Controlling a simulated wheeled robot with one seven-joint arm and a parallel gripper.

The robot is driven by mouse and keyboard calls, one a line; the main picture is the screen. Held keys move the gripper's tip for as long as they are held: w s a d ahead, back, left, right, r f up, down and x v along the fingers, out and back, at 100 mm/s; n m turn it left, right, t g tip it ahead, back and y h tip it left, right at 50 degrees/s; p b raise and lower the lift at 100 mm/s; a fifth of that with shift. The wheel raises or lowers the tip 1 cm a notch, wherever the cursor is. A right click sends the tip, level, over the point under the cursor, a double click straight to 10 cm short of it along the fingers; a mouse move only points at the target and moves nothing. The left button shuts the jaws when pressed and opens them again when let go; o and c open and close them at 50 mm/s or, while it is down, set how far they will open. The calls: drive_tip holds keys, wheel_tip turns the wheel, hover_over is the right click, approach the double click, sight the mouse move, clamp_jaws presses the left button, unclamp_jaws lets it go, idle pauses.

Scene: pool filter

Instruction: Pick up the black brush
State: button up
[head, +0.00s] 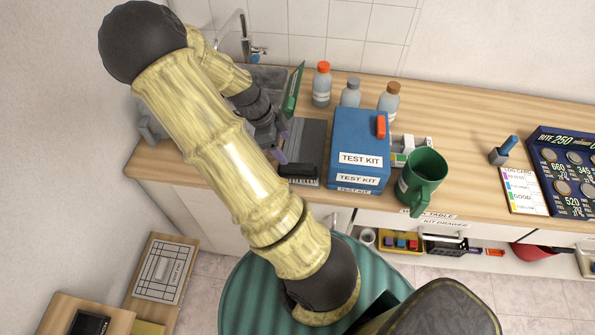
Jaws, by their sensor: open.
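The black brush (298,171) lies near the front edge of the wooden counter, with pale bristles showing along its underside. It is just left of the blue test kit box. My gripper (281,144) is over the counter beside the sink, with its purple fingertips apart and nothing visible between them. The lower fingertip is close to the brush's left end; I cannot tell whether it touches. My arm hides part of the counter to the left.
The blue test kit box (359,143) and a green mug (423,178) stand right of the brush. Bottles (350,93) stand behind the box. A grey sink (266,76) is at the back left, with a green panel (293,89) at its edge. The counter's back right is clear.

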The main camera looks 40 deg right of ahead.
sight(295, 165)
drive_tip(key=x, duration=0.6)
drive_tip(key=shift+s+d+f+p, duration=0.1)
drive_tip(key=shift+f+p, duration=0.2)
drive_tip(key=shift+p, duration=0.1)
drive_tip(key=shift+f, duration=0.15)
drive_tip(key=shift+f, duration=0.1)
drive_tip(key=shift+a+p+x, duration=0.1)
drive_tip(key=shift+p+x, duration=0.35)
drive_tip(key=shift+x, duration=0.8)
drive_tip(key=shift+a+p+x, duration=0.15)
drive_tip(key=shift+p+x, duration=0.3)
drive_tip(key=shift+x, duration=0.8)
drive_tip(key=shift+f, duration=0.1)
drive_tip(key=c, duration=1.1)
